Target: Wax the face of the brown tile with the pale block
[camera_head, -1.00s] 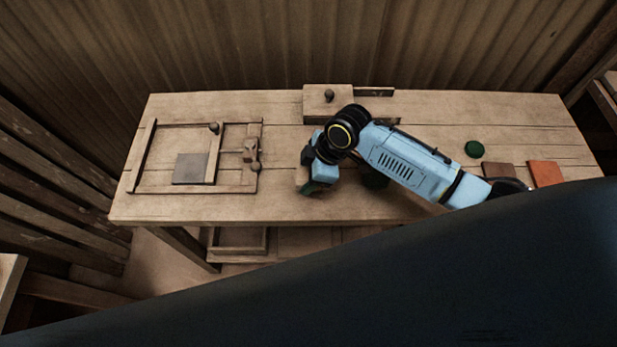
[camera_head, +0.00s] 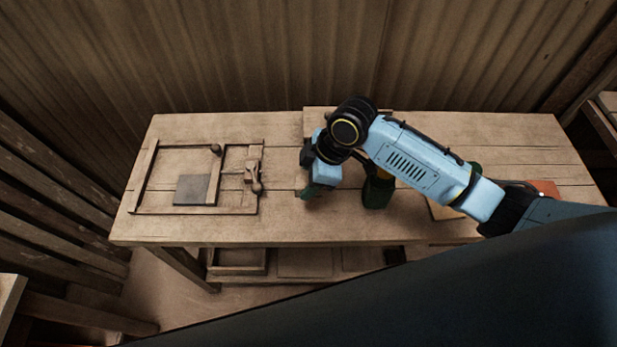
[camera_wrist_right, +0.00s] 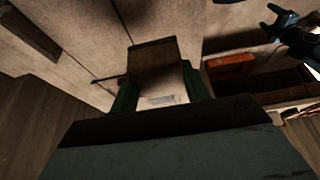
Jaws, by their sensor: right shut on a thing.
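My right gripper (camera_head: 313,188) is over the table, to the right of the tile frame. In the right wrist view its dark green fingers (camera_wrist_right: 160,92) are shut on a block (camera_wrist_right: 155,62), brown in shade at its far part and paler near the palm; it looks like the pale block. A dark grey-brown tile (camera_head: 191,190) lies flat inside the wooden frame (camera_head: 148,180), apart from the gripper. The other brown tile at the right is hidden behind my forearm. In the right wrist view, what looks like my left gripper (camera_wrist_right: 284,22) shows at the top right, its jaws unclear.
Knobs (camera_head: 216,149) and a wooden clamp piece (camera_head: 253,172) rise from the frame. A dark green object (camera_head: 377,192) stands beside my right wrist. The tabletop (camera_head: 280,222) is bare in front of the gripper. A shelf (camera_head: 305,262) sits below.

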